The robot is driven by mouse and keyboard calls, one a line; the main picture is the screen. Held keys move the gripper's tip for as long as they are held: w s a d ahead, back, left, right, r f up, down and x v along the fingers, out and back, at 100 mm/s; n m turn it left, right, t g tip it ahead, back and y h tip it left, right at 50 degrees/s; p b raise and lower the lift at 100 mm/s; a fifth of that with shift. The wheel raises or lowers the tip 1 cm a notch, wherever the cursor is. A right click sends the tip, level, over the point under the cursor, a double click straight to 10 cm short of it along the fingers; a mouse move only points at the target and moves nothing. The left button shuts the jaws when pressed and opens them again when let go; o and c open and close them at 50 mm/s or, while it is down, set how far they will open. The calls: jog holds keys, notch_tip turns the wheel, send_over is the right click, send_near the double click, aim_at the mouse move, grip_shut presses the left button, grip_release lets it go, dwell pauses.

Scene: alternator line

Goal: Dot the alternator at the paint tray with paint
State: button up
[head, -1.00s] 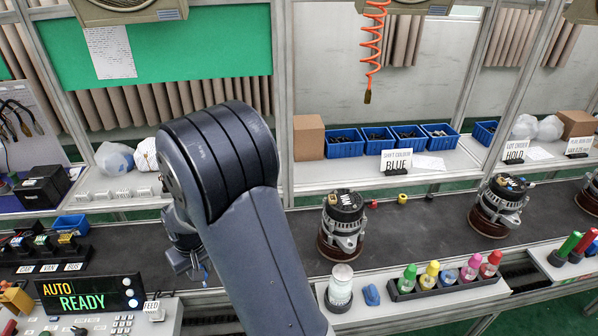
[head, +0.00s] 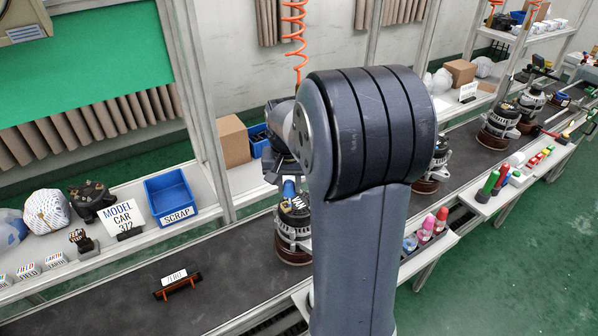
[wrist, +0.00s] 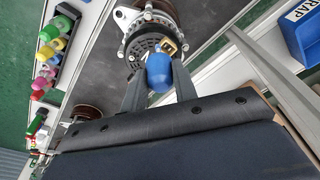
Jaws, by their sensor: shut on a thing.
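My gripper (head: 286,178) is shut on a blue, rounded, bulb-like thing (wrist: 158,72), which shows between the fingers in the wrist view and as a small blue patch in the head view (head: 289,189). It is over the top of an alternator (head: 293,228) on the dark belt. The alternator also shows in the wrist view (wrist: 147,24), with a white label and a brass-coloured part on top. I cannot tell whether the blue thing touches it. The paint tray (head: 430,244) with several coloured bottles is partly hidden by my arm; its bottles show in the wrist view (wrist: 50,48).
Another alternator (head: 432,172) stands farther along the belt. A small sign on a stand (head: 176,283) sits on the belt, which is otherwise clear at left.

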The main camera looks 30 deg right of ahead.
jog(key=shift+s+d+r+m, duration=0.3)
jog(key=shift+d+r+m, duration=0.2)
jog(key=shift+d+r, duration=0.35)
jog(key=shift+a, duration=0.2)
jog(key=shift+f+b, duration=1.4)
jog(key=shift+f, duration=0.55)
jog(key=shift+f, duration=0.45)
dwell(0.5)
jog(key=shift+r+p, duration=1.85)
jog(key=shift+r, duration=0.75)
jog(key=shift+f, duration=0.1)
